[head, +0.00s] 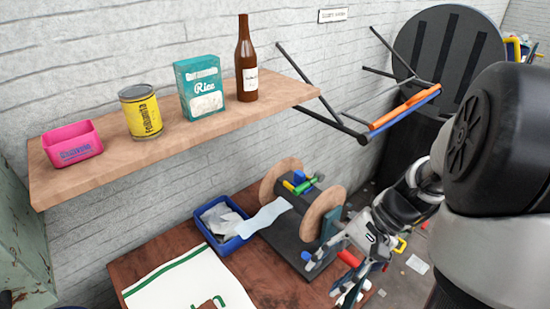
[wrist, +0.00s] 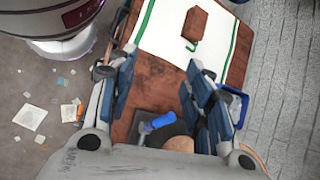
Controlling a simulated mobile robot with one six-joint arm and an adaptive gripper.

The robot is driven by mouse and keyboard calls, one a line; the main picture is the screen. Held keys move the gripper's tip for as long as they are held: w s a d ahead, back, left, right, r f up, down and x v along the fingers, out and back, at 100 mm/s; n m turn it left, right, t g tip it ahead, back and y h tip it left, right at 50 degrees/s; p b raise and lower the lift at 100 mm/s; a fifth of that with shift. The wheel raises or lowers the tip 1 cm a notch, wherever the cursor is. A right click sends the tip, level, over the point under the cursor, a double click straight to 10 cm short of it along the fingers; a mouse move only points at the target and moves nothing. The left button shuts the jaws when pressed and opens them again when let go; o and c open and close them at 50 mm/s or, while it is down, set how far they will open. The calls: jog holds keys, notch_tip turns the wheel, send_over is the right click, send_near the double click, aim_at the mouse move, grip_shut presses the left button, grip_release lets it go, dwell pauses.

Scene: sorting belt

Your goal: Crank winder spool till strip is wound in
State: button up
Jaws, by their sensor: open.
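The winder spool (head: 325,215) has two round wooden flanges and stands on a dark base at the table's right end. Several coloured pieces lie at its hub. A pale blue strip (head: 264,217) runs from the spool toward the blue bin. My gripper (head: 332,278) is open in front of the near flange, fingers spread. In the wrist view my gripper (wrist: 160,80) has one finger on each side. A blue cylinder (wrist: 158,122), apparently the crank handle, shows between the fingers, beside the wooden flange (wrist: 180,145). The fingers do not close on it. Whether either touches it I cannot tell.
A blue bin (head: 222,237) with pale scraps stands left of the spool. A white and green mat (head: 185,280) covers the table's front left. A wooden shelf (head: 110,163) with several goods hangs above. Scraps litter the floor at right.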

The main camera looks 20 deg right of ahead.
jog(key=d+f+m+t+y+b, duration=0.1)
jog(key=d+f+m+t+y, duration=0.3)
jog(key=d+f+m+t, duration=0.45)
jog(key=m+t+h, duration=0.5)
jog(key=m+t, duration=0.3)
jog(key=m, duration=0.2)
send_near(346, 257)
jog(key=shift+n, duration=0.25)
jog(key=b+x, duration=0.1)
jog(key=x, duration=0.2)
jog(key=f+b+x, duration=0.1)
jog(key=x, duration=0.3)
jog(key=b+x, duration=0.1)
jog(key=x, duration=0.2)
jog(key=shift+w+d+f, duration=0.2)
jog(key=shift+w+d, duration=0.1)
jog(key=shift+d, duration=0.05)
jog(key=shift+c, duration=0.2)
grip_shut()
